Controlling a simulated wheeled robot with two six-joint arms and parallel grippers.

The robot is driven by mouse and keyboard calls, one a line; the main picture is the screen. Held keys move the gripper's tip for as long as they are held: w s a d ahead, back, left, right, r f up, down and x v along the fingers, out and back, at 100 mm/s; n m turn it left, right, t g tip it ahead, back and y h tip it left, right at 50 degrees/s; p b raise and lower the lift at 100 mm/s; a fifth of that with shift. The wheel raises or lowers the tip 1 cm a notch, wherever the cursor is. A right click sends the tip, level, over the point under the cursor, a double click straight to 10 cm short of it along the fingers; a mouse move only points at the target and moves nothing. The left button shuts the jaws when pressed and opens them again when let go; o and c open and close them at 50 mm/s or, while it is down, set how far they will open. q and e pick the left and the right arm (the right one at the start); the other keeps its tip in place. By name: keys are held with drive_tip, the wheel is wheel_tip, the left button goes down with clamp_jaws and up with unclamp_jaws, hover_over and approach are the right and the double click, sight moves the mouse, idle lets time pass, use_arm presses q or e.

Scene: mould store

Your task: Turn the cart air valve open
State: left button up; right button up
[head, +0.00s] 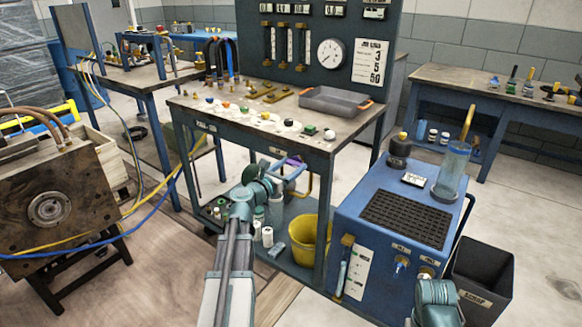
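The blue cart (345,225) stands at the right, with a black grate and a clear cylinder on top. Its front panel carries a small valve with a blue handle (401,264) under a tag too small to read. A second fitting (426,272) sits to its right, close above my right arm. I cannot tell from the tags which one is the air valve. My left gripper (291,171) is in front of the workbench, left of the cart and apart from it. Its fingers look parted, with nothing visible between them. My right arm shows at the bottom right; its gripper does not show.
The workbench (225,118) with a gauge board and a grey tray (335,103) stands behind. A yellow bucket (302,240) sits on its lower shelf. A black scrap bin (482,285) stands right of the cart. A blue hose and yellow cables cross the left side.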

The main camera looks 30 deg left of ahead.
use_arm(q)
drive_tip(key=c, duration=0.8)
drive_tip(key=shift+o, duration=0.2)
drive_tip(key=shift+m, duration=0.4)
drive_tip(key=m, duration=1.2)
drive_tip(key=shift+m, duration=0.4)
drive_tip(key=m, duration=0.4)
drive_tip(key=shift+s+d+f, duration=0.1)
drive_tip(key=shift+m, duration=0.4)
